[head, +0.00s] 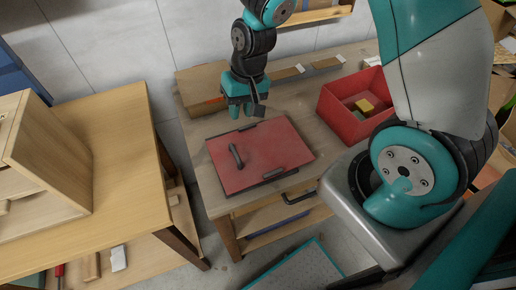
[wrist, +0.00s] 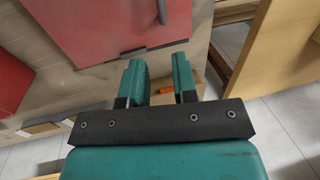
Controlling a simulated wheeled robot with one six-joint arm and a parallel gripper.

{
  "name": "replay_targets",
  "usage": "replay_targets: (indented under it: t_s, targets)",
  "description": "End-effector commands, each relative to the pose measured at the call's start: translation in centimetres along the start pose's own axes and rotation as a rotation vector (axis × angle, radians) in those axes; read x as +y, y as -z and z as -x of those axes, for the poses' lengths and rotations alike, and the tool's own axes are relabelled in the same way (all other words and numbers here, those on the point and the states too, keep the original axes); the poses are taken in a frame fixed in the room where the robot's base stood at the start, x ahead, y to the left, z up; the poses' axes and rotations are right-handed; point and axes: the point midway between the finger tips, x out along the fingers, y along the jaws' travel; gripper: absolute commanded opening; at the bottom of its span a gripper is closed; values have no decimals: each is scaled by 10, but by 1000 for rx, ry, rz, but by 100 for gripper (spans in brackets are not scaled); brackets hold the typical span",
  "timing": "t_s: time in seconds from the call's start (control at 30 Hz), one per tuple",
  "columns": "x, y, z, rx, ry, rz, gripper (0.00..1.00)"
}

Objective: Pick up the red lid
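The red lid (head: 275,150) is a flat red panel lying on the wooden workbench (head: 200,160), with dark strips along its edges and a black bar handle (head: 237,157) on its left part. In the wrist view the lid (wrist: 110,25) fills the upper middle, and part of the dark handle (wrist: 162,12) shows at the top. My gripper (head: 242,110) is above the bench near the lid's back edge, apart from the handle. The wrist view shows its two teal fingers (wrist: 158,72) spread with an empty gap between them.
A red open box (head: 340,118) with a yellow block (head: 364,105) inside stands right of the lid. A wooden case (head: 200,90) lies along the bench's back. A wooden table (head: 120,150) stands at the left, across a gap. A drawer handle (head: 299,192) juts from the bench front.

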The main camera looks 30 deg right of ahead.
Motion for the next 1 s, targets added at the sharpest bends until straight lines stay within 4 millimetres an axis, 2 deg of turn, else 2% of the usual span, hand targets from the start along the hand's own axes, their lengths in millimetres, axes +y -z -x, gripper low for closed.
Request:
replay_targets:
  t_s: [0.1, 0.4, 0.5, 0.77, 1.0]
  targets:
    - [-1, -2, -26, -8, -1, 3, 27]
    - [-2, -2, -84, -6, -1, 5, 27]
    - [-2, -1, -95, -3, 0, 6, 27]
    - [-2, -3, -111, -4, 0, 6, 27]
    - [-3, -5, -143, -4, 0, 5, 27]
